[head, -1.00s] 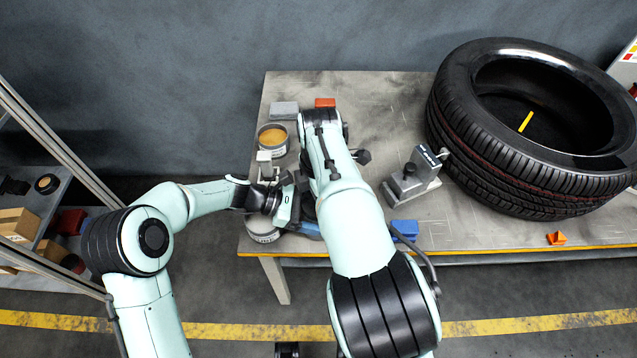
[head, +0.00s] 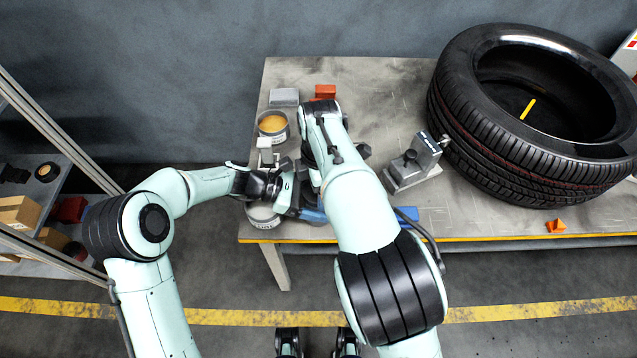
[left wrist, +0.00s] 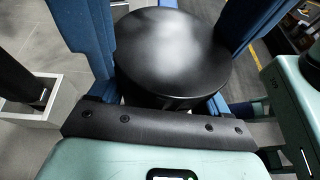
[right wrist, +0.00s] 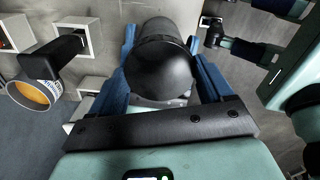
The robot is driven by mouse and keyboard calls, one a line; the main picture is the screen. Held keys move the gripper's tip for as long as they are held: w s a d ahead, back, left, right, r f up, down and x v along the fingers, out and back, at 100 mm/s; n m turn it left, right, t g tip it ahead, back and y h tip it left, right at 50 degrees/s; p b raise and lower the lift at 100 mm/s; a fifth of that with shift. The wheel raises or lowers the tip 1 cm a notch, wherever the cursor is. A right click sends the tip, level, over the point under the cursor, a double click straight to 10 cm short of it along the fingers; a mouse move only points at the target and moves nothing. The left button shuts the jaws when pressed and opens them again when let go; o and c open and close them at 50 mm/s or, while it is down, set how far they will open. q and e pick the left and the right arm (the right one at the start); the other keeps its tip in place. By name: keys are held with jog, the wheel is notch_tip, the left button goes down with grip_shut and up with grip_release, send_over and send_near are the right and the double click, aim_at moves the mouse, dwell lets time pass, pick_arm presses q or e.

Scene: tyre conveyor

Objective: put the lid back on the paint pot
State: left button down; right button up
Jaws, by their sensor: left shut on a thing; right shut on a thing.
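An open paint pot (head: 273,125) with orange paint stands upright at the left back of the table; it also shows at the left of the right wrist view (right wrist: 34,92). My left gripper (left wrist: 175,35) is shut on a dark, round-topped thing (left wrist: 172,52) between its blue fingers. My right gripper (right wrist: 160,60) is shut on a black cylinder with a rounded end (right wrist: 160,70). Both grippers are close together at the table's left front, in front of the pot. My right forearm hides much of the right gripper. I cannot tell which held thing, if either, is the lid.
A second grey can (head: 262,216) stands at the table's left front corner, beside my left gripper. A grey fixture with a black knob (head: 411,162) and a large tyre (head: 480,150) stand to the right. Grey (head: 284,97) and red (head: 325,91) blocks lie behind.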

jog(key=m, duration=0.8)
jog(key=shift+m, duration=0.3)
jog(key=o, duration=1.1)
jog(key=shift+r, duration=2.3)
